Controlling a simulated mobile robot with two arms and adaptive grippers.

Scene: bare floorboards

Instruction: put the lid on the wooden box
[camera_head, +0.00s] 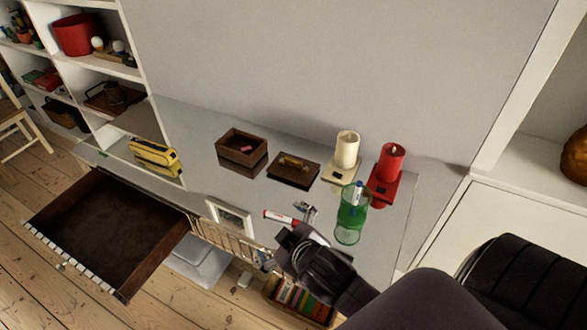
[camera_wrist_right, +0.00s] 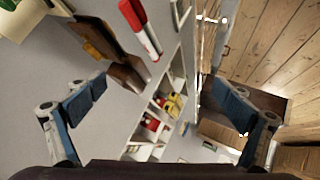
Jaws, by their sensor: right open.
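The wooden box (camera_head: 236,155) is dark brown, open-topped, and stands on the grey tabletop, with a small reddish thing inside. Its lid (camera_head: 280,178), a flat dark brown plate with a lighter handle on top, lies to the box's right, apart from it. In the right wrist view, brown wooden shapes at the left look like the lid (camera_wrist_right: 93,40) and the box (camera_wrist_right: 128,77). My right gripper (camera_head: 284,236) is open and empty near the table's front edge, in front of the lid and apart from it; its spread fingers (camera_wrist_right: 160,106) show in the wrist view. My left gripper is not in view.
A red-and-white marker (camera_head: 281,217) lies close to the gripper. A picture frame (camera_head: 230,215) and a yellow case (camera_head: 154,157) are left. An open drawer (camera_head: 105,232) juts out front-left.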

